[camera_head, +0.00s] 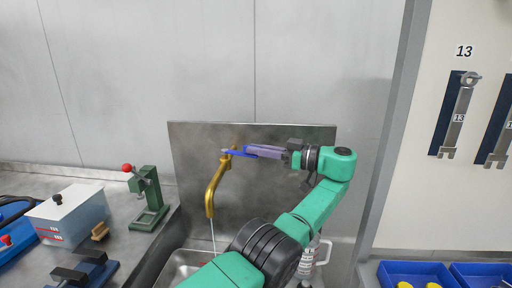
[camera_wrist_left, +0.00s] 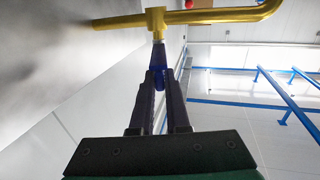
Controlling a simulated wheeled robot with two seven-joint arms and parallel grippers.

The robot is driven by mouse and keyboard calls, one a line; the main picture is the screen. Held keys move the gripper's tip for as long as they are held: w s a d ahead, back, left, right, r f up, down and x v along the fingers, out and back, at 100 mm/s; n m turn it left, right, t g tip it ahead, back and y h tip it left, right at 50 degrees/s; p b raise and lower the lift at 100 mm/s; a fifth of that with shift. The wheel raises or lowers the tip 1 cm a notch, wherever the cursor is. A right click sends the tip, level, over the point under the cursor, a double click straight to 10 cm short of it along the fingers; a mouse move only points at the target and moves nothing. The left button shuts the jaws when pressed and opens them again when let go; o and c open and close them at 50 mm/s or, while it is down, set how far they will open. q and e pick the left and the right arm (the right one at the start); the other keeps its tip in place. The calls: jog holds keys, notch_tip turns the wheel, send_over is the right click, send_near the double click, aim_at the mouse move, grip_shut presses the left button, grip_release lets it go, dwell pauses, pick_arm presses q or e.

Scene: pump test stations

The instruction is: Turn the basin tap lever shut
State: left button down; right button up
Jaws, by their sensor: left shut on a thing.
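The brass basin tap (camera_head: 213,190) stands at a steel backsplash, its spout curving down. A thin pale stream of water (camera_head: 213,236) runs from the spout. The blue tap lever (camera_head: 236,154) points right from the top of the tap toward my left gripper (camera_head: 251,152). My left gripper is shut on the lever. In the left wrist view, the fingers (camera_wrist_left: 158,78) close around the blue lever (camera_wrist_left: 159,58), just below the brass tap body (camera_wrist_left: 157,20). The fingers hide part of the lever. My right gripper is not in view.
The steel basin (camera_head: 180,265) is below the tap, partly behind my arm. A green press with a red knob (camera_head: 150,195) and a grey-white box (camera_head: 70,212) stand on the left bench. Wrenches (camera_head: 459,115) hang on the right wall above blue bins (camera_head: 415,272).

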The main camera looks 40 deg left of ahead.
pick_arm(q)
jog(key=shift+a+f, duration=0.1)
jog(key=shift+f, duration=0.1)
jog(key=c, duration=0.9)
grip_release()
jog(key=shift+a, duration=0.3)
jog(key=shift+d+r, duration=0.2)
jog(key=shift+r, duration=0.2)
notch_tip(320, 180, up, 5)
jog(key=shift+a+r+p, duration=0.1)
jog(key=shift+r+p, duration=0.1)
jog(key=shift+p, duration=0.45)
notch_tip(320, 180, up, 14)
jog(key=p, duration=1.3)
jog(key=shift+a+f, duration=0.1)
jog(key=shift+f, duration=0.05)
